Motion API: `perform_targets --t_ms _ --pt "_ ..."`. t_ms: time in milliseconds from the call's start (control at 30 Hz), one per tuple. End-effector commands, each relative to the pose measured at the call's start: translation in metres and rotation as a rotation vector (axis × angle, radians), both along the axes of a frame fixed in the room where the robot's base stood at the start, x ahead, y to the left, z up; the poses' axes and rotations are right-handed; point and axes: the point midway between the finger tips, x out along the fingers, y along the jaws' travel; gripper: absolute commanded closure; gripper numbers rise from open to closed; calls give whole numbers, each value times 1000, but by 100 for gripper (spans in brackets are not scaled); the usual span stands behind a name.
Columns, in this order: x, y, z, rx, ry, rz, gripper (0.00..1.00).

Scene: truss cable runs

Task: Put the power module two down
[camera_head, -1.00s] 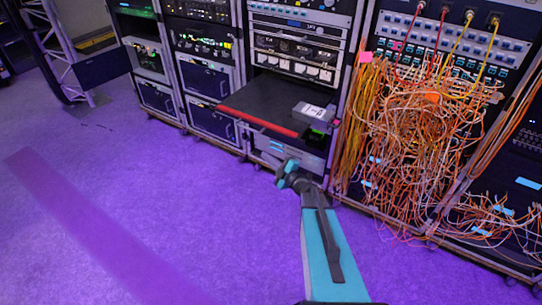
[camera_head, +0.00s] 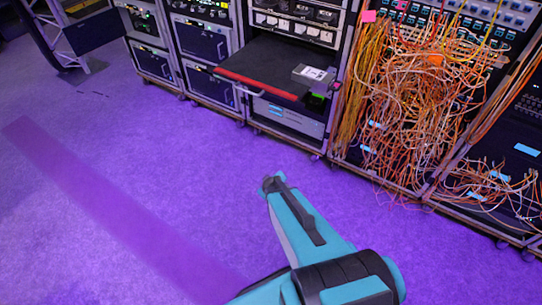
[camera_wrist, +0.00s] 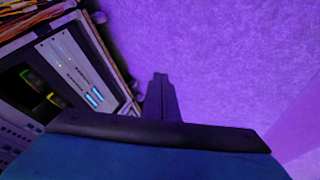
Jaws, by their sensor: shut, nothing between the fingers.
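A grey box with a white label, which looks like the power module (camera_head: 309,74), lies on the right part of a pulled-out black shelf (camera_head: 262,65) with a red front edge. I cannot read its label, so I cannot tell whether it is number two. My gripper (camera_head: 269,183) is over the purple floor, in front of and below the shelf, well apart from the box. In the wrist view my gripper's fingers (camera_wrist: 160,80) are together and empty, pointing at bare floor. The box cannot be made out in the wrist view.
A small black and green part (camera_head: 317,100) sits at the shelf's right front corner. A tangle of orange cables (camera_head: 415,110) hangs on the rack to the right. The rack's front panel (camera_wrist: 75,70) shows at left in the wrist view. The floor (camera_head: 150,170) is clear.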

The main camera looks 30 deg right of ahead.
Motion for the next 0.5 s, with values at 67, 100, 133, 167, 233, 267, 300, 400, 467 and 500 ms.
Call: perform_targets --t_ms 67,100,133,167,233,267,300,400,467,500 --pt "-28 16 -14 35 87 -41 100" --pt "-43 22 -21 53 135 -66 100" --pt "-54 28 -25 65 170 -81 100" --pt "-65 34 -30 78 205 -97 100" --pt "-91 48 -38 107 289 -134 100" --pt "-103 54 -41 119 325 -147 100" --pt "-119 62 -45 135 374 -167 100" --pt "-160 84 -51 172 498 -211 100" --pt "-184 97 -52 194 574 -237 100" --pt "-201 106 -52 207 625 -253 100"
